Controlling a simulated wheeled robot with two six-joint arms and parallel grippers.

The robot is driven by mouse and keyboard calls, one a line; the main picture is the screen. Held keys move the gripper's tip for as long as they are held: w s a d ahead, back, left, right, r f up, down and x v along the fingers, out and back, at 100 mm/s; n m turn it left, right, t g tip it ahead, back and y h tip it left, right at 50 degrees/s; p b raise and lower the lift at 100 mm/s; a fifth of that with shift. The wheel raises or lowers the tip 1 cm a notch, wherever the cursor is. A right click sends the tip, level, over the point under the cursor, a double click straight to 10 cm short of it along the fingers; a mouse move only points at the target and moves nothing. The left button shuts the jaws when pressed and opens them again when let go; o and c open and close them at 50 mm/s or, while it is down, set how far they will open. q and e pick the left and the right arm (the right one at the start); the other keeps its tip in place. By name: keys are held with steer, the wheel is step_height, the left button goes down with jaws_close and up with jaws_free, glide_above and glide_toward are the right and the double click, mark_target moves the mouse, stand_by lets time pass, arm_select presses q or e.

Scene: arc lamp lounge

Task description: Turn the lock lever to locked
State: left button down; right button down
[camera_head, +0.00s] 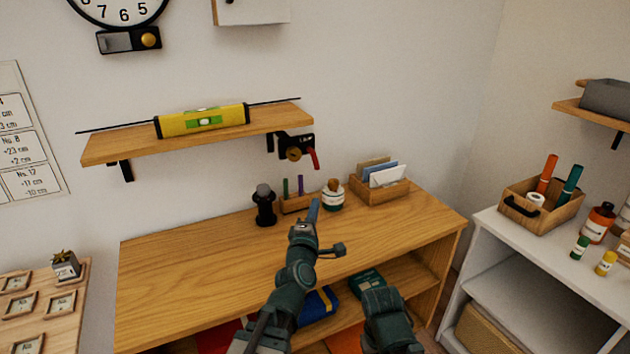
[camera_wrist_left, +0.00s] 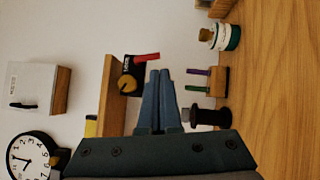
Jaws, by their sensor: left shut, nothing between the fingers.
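The lock is a dark plate (camera_head: 293,143) with a round brass knob, mounted on the wall under the right end of the upper shelf. Its red lever (camera_head: 314,159) points down and to the right. In the left wrist view, turned on its side, the lock's brass knob (camera_wrist_left: 128,84) and red lever (camera_wrist_left: 147,57) show just beyond the fingertips. My left gripper (camera_head: 314,208) is shut and empty, below the lock and apart from it in the head view. Its blue fingers (camera_wrist_left: 158,80) lie together. A dark part of my right arm shows at the bottom; its fingers do not.
The wooden shelf (camera_head: 190,141) carries a yellow spirit level (camera_head: 203,121). On the cabinet top (camera_head: 190,255) stand a black stamp-like object (camera_head: 264,205), a pen holder (camera_head: 295,203), a jar (camera_head: 333,196) and a letter tray (camera_head: 380,192). The left of the cabinet top is clear.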

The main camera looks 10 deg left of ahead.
mark_target(317, 167)
arm_select(q)
steer(key=shift+a+r+n+y, duration=0.3)
steer(key=shift+a+n+y, duration=0.2)
steer(key=shift+a+n, duration=0.3)
steer(key=w, duration=0.4)
steer(key=w+r+p, duration=0.1)
steer(key=w, duration=0.4)
steer(key=w+a+r+p, duration=0.1)
steer(key=w, duration=0.3)
steer(key=shift+w, duration=0.4)
steer(key=shift+w+d+f+n+t+b, duration=0.1)
steer(key=shift+d+n+t+b, duration=0.15)
steer(key=shift+t+b, duration=0.2)
